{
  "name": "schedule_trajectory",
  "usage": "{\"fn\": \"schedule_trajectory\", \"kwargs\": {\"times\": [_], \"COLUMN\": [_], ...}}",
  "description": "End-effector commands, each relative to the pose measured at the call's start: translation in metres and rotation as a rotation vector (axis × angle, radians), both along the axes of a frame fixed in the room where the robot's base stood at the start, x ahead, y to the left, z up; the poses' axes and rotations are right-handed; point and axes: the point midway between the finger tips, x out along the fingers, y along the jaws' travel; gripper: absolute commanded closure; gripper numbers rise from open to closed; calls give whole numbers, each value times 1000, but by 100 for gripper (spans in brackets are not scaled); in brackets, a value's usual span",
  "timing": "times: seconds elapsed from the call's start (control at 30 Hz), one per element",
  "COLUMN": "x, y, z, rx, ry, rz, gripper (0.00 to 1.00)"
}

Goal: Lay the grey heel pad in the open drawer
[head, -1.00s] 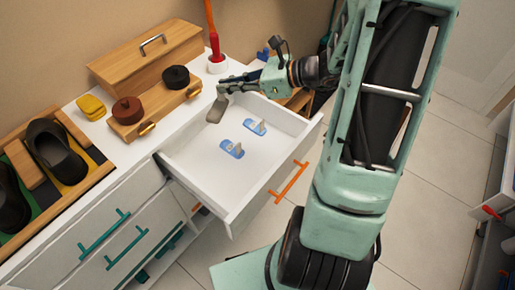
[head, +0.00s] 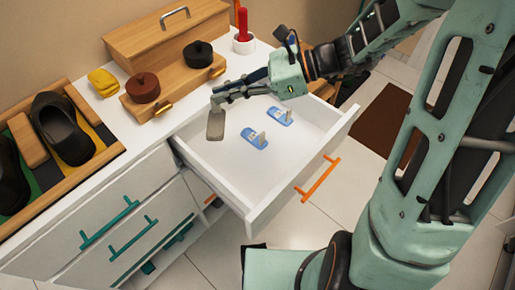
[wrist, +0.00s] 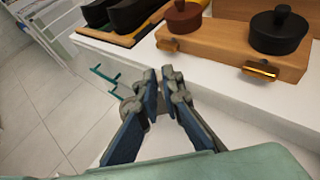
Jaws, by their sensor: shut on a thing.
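The grey heel pad (head: 215,125) hangs from the fingertips of my gripper (head: 222,97), tilted nearly upright. My gripper is shut on it. The pad shows over the back left part of the open white drawer (head: 262,214), near its left side; I cannot tell its exact height above the drawer floor. In the wrist view, my gripper's fingers (wrist: 160,82) come together over white surfaces, and the pad is mostly hidden there.
The front right of the floor is clear. A wooden stand with a brown pot (head: 143,88) and a black pot (head: 199,53) stands on the dresser top behind the drawer.

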Motion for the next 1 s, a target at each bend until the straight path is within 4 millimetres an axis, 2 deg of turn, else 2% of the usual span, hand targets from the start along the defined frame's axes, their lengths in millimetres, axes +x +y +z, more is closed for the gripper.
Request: {"fn": "schedule_trajectory", "kwargs": {"times": [0.17,0.5,0.6,0.87,1.0], "x": [-7,-7,-7,-6,-7], "y": [8,7,7,7,7], "z": [-25,-112,-127,-146,-169], "rx": [-1,0,0,-2,0], "ry": [5,6,3,1,4], "rz": [30,27,27,27,26], "gripper": [100,100,100,100,100]}}
